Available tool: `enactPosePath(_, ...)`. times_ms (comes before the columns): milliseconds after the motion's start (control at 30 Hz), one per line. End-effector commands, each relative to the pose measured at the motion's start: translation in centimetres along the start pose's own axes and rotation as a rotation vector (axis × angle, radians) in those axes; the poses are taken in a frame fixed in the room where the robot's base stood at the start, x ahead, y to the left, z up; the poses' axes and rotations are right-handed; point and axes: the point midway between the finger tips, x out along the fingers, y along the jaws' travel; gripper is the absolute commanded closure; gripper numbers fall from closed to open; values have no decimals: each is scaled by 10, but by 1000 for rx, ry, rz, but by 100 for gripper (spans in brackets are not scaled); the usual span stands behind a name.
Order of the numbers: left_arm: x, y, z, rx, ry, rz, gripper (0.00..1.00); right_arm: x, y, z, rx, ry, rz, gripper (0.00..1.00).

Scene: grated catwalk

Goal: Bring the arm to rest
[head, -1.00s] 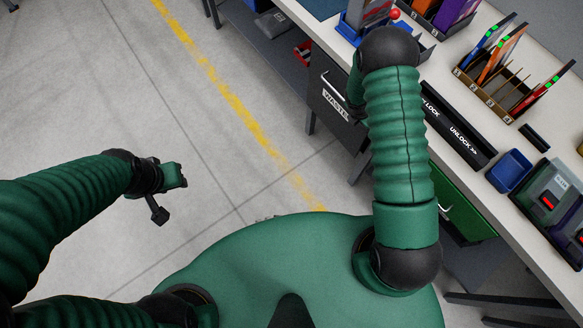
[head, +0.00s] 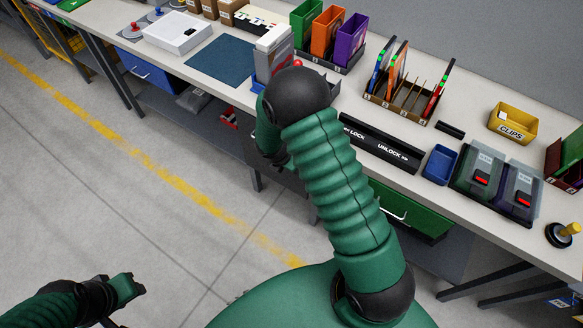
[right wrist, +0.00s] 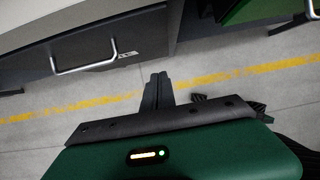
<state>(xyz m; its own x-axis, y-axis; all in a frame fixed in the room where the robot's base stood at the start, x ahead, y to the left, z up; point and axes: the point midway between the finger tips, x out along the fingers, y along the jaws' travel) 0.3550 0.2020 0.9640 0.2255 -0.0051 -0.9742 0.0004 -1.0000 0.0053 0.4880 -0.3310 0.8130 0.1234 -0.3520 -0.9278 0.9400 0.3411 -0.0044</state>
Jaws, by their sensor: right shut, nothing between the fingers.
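My right arm (head: 335,185) rises from my green body to a black elbow joint and folds down beyond it. In the head view its gripper is hidden behind the arm. In the right wrist view the right gripper (right wrist: 158,88) is shut and empty, its dark fingers together. It shows against the grey floor, below the drawer fronts in the picture, with no contact visible. My left gripper (head: 128,288) is at the lower left over open floor, and its jaw opening is unclear.
A long workbench (head: 480,185) runs diagonally across, carrying a board rack (head: 405,105), a blue bin (head: 439,164) and a yellow clips bin (head: 513,122). A green drawer (head: 410,212) is under it. In the right wrist view a drawer handle (right wrist: 85,62) is close by. Floor at left is clear.

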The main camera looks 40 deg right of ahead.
Motion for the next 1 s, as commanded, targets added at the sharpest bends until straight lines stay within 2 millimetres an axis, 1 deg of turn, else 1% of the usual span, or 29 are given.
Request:
enactPosePath(33, -1, 0, 0, 0, 0, 0, 64, -4, 0, 0, 1, 0, 0, 100)
enactPosePath(167, -1, 0, 0, 1, 0, 0, 64, -7, -1, -1, 0, 0, 0, 100)
enactPosePath(233, -1, 0, 0, 1, 0, 0, 64, -13, -1, -2, 33, 3, 3, 100)
enactPosePath(267, -1, 0, 0, 1, 0, 0, 64, -19, -2, -4, 74, 9, 5, 100)
enactPosePath(367, -1, 0, 0, 1, 0, 0, 64, -58, -9, -15, 373, 55, 17, 100)
enactPosePath(400, -1, 0, 0, 1, 0, 0, 64, -80, -15, -23, 552, 86, 20, 100)
enactPosePath(467, -1, 0, 0, 1, 0, 0, 64, -114, -27, -39, 846, 144, 13, 100)
enactPosePath(500, -1, 0, 0, 1, 0, 0, 64, -135, -36, -50, 1044, 187, 2, 100)
enactPosePath(533, -1, 0, 0, 0, 0, 0, 64, -148, -43, -59, 1186, 220, -9, 100)
enactPosePath(600, 0, 0, 0, 0, 0, 0, 64, -175, -57, -77, 1480, 292, -45, 100)
enactPosePath(700, 0, 0, 0, 0, 0, 0, 64, -199, -72, -96, 1779, 369, -101, 100)
enactPosePath(800, 0, 0, 0, 0, 0, 0, 64, -208, -78, -105, 1919, 405, -138, 100)
enactPosePath(1000, -1, 0, 0, 0, 0, 0, 64, -208, -79, -106, 1933, 408, -143, 100)
